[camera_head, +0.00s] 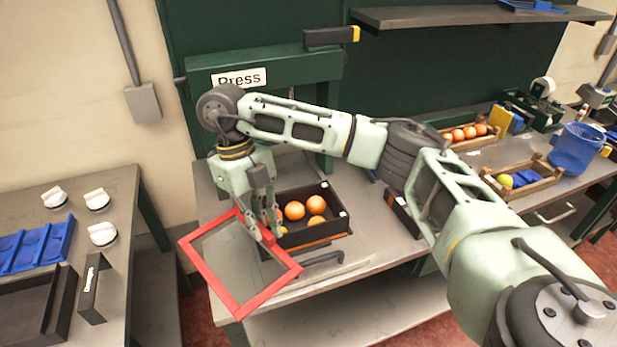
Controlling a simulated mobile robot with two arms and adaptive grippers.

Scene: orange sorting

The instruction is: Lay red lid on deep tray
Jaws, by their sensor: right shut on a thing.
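The red lid (270,292) is a square red frame with a see-through middle, in the head view left of centre. My right gripper (262,230) is shut on its upper right edge and holds it tilted. The deep tray (318,239) is a black box with several oranges (294,210) in it, on the press table. The lid hangs in front and to the left of the tray, overlapping its left corner in the picture. I cannot tell whether they touch. My left gripper is out of view.
The press (270,68) stands behind the tray. My right arm crosses the picture from the lower right. A side table with blue trays (35,247) and white knobs (103,234) is at left. A wooden crate of oranges (450,137) and a blue basket (574,150) stand on the right bench.

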